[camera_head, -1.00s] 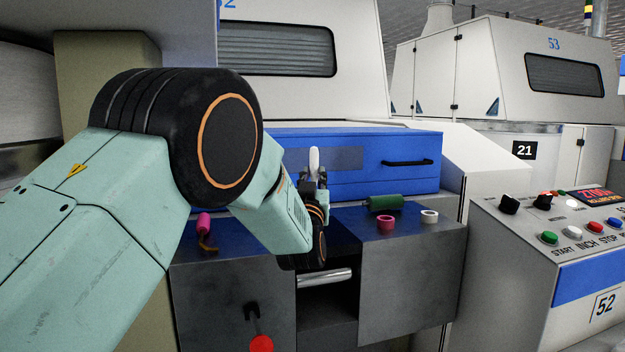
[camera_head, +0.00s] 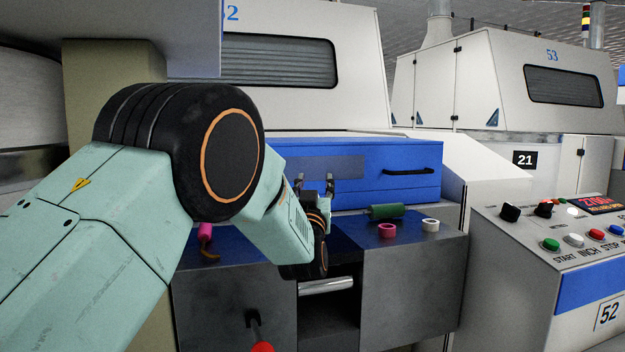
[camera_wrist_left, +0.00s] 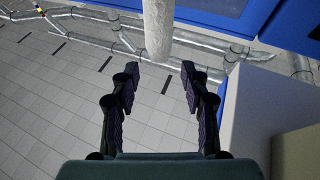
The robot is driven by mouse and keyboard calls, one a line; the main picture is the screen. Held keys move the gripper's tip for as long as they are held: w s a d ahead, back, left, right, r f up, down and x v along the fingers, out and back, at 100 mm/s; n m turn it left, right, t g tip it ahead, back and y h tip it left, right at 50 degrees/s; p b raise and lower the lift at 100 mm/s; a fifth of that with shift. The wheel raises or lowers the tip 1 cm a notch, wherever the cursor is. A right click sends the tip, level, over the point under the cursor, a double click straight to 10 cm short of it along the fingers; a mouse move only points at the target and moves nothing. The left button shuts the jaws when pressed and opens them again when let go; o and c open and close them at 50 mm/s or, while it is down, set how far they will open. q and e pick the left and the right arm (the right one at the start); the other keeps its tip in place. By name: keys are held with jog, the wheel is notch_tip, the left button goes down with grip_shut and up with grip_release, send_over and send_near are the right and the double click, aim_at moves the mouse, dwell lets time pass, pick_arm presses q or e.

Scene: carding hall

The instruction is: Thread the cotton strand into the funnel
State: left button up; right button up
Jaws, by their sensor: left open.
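My left gripper (camera_head: 318,186) is above the dark front of the blue-topped machine, its fingers pointing up and away. In the left wrist view the gripper (camera_wrist_left: 160,74) is open, with nothing between its finger pads. A whitish, fuzzy cotton strand (camera_wrist_left: 157,28) comes in from the top edge there. Its rounded lower end is just beyond the fingertips, roughly centred between them; I cannot tell the gap in depth. The strand does not show in the head view now. I cannot make out the funnel; my arm covers part of the machine front. My right gripper is not in view.
A metal roller (camera_head: 327,286) lies in the dark recess below my gripper. A green roll (camera_head: 386,211), a pink ring (camera_head: 387,230) and a white ring (camera_head: 430,225) stand on the right ledge. A pink spool (camera_head: 205,231) is on the left ledge. A control panel (camera_head: 570,228) is at the right.

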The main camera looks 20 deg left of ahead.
pick_arm(q)
jog(key=shift+g+h, duration=0.3)
jog(key=shift+g, duration=0.4)
notch_tip(320, 180, down, 6)
jog(key=shift+s+d+f, duration=0.1)
jog(key=shift+d+f, duration=0.05)
jog(key=shift+f, duration=0.1)
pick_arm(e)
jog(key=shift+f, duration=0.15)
pick_arm(q)
jog(key=shift+s, duration=0.45)
jog(key=s+d+r+t, duration=0.1)
jog(key=s+r, duration=0.2)
jog(key=s, duration=0.2)
jog(key=shift+s+r, duration=0.35)
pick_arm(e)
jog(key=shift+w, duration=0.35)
pick_arm(q)
jog(key=shift+d, duration=0.1)
